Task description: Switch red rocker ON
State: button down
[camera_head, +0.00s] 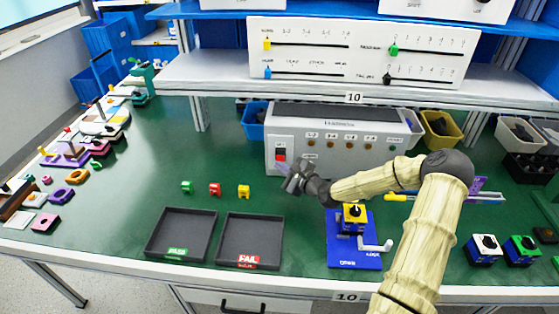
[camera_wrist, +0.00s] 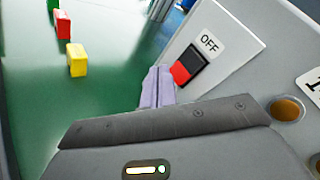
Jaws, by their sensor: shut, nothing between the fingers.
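The red rocker (camera_head: 280,155) is set in a white plate at the left end of a grey panel box (camera_head: 335,138). In the wrist view the rocker (camera_wrist: 188,65) shows a red part and a dark part in a black frame, with an "OFF" label (camera_wrist: 210,43) beside it. My gripper (camera_head: 284,170) is in front of the box's left end, just below the rocker in the head view. Its pale purple fingertips (camera_wrist: 158,85) are together and hold nothing. They are close to the rocker and look apart from it, though the exact gap is hard to tell.
Green (camera_head: 187,187), red (camera_head: 215,189) and yellow (camera_head: 244,191) blocks stand left of my gripper. The PASS tray (camera_head: 152,250) and FAIL tray (camera_head: 225,255) lie in front. A blue fixture (camera_head: 337,254) stands below my forearm. A shelf (camera_head: 320,88) overhangs the box. The green table between is clear.

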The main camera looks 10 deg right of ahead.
dwell(0.3)
jog(key=shift+w+d, duration=0.15)
jog(key=shift+w, duration=0.25)
jog(key=shift+w+d+f, duration=0.1)
jog(key=shift+w, duration=0.2)
dwell(0.6)
dwell(0.3)
jog(key=shift+s+a+p, duration=0.25)
jog(key=shift+s+p, duration=0.15)
jog(key=shift+s, duration=0.3)
jog(key=s, duration=0.1)
jog(key=s+a+p, duration=0.1)
jog(key=s, duration=0.1)
jog(key=s+p, duration=0.1)
jog(key=shift+s+a+r, duration=0.25)
jog(key=shift+s+r, duration=0.1)
jog(key=shift+r, duration=0.05)
dwell(0.3)
